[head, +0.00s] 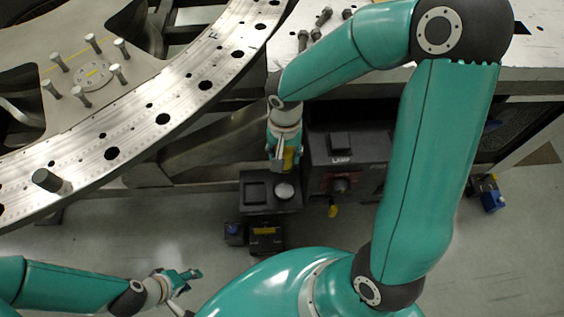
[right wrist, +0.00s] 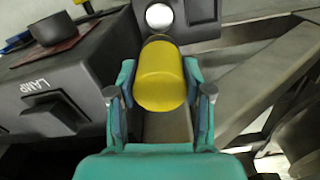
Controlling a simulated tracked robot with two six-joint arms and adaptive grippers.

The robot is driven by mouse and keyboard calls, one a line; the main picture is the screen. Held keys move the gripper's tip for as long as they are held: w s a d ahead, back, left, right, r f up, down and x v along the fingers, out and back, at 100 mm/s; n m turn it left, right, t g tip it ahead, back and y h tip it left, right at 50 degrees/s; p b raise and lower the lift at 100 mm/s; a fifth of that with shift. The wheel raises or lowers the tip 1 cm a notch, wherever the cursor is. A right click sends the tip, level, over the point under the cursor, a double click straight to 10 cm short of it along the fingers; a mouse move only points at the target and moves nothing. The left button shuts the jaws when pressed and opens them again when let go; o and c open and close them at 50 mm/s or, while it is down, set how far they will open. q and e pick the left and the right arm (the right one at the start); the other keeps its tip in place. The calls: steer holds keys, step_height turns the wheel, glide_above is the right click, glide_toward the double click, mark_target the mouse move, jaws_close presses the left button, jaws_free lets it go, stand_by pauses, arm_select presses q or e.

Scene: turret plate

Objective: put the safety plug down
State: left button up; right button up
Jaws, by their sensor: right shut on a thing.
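The yellow safety plug (right wrist: 160,75) is between the two fingers of my right gripper (right wrist: 160,95) in the right wrist view, and the gripper is shut on it. In the head view the right gripper (head: 284,160) points down at the near edge of the workbench, with a bit of the yellow plug (head: 289,158) showing. It is just behind a dark stand (head: 270,208) with a square recess and a round pale disc (head: 284,191). I cannot tell whether the plug touches anything. My left gripper (head: 183,289) is empty at the lower left, its fingers spread.
A dark box marked LAMP (head: 345,150) stands right of the right gripper, with a reddish plate and black knob on its front. A large metal ring (head: 205,70) with bolts fills the upper left. Small blue and black items lie on the floor.

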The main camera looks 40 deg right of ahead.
steer(key=r, duration=0.2)
steer(key=d+r, duration=0.1)
steer(key=shift+s+r+m, duration=0.2)
steer(key=shift+s+m, duration=0.05)
steer(key=shift+m, duration=0.15)
steer(key=shift+w+a+r+b, duration=0.15)
steer(key=shift+w+b, duration=0.3)
steer(key=shift+b, duration=0.5)
steer(key=w+a+f+b, duration=0.1)
steer(key=w+a+b, duration=0.4)
steer(key=a+b, duration=0.4)
steer(key=b, duration=0.6)
glide_above(254, 194)
steer(key=shift+n, duration=0.4)
step_height(254, 194, down, 20)
steer(key=shift+f, duration=0.15)
steer(key=shift+f, duration=0.15)
steer(key=o, duration=1.2)
steer(key=shift+o, duration=0.2)
